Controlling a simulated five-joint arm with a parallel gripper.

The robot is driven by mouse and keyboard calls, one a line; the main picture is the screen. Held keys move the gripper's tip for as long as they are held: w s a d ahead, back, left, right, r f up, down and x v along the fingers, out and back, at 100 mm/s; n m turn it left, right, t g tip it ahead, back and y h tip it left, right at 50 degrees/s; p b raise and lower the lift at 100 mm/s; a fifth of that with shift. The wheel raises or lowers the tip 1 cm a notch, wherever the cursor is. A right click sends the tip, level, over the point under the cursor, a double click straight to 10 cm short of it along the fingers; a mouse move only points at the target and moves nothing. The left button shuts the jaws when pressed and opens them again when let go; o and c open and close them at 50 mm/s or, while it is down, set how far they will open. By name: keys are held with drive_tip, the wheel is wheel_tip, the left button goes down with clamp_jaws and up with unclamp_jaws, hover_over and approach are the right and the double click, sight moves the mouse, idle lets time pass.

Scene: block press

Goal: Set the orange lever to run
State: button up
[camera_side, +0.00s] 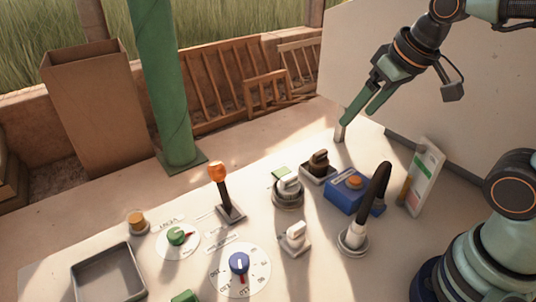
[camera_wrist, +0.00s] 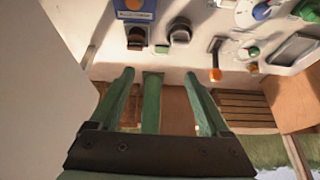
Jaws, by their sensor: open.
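The orange lever (camera_side: 218,171) has an orange knob on a dark stem, rising from a grey base plate on the pale bench. It leans slightly toward the back left. It also shows right of centre in the wrist view (camera_wrist: 215,74), knob pointing down in the picture. The lettering near it is too small to read. My gripper (camera_side: 357,119) is open and empty. It is above the bench's back right, well to the right of the lever and apart from it. In the wrist view its two green fingers (camera_wrist: 159,73) are spread, with the lever outside them.
A blue box with an orange button (camera_side: 347,203), a tall black handle (camera_side: 376,188) and several small switches stand right of the lever. A blue dial (camera_side: 239,263), green knob (camera_side: 176,236) and grey tray (camera_side: 110,272) are nearer the front. A green column (camera_side: 166,90) stands behind.

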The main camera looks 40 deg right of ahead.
drive_tip(key=w+a+r+g, duration=0.1)
drive_tip(key=w+a+r, duration=0.2)
drive_tip(key=w, duration=0.3)
drive_tip(key=m+g, duration=0.3)
drive_tip(key=g, duration=0.1)
hover_over(217, 163)
drive_tip(key=d, duration=0.1)
wheel_tip(217, 163, down, 9)
drive_tip(key=f, duration=0.7)
drive_tip(key=a+f, duration=0.1)
drive_tip(key=f, duration=0.3)
drive_tip(key=shift+f, duration=0.15)
clamp_jaws()
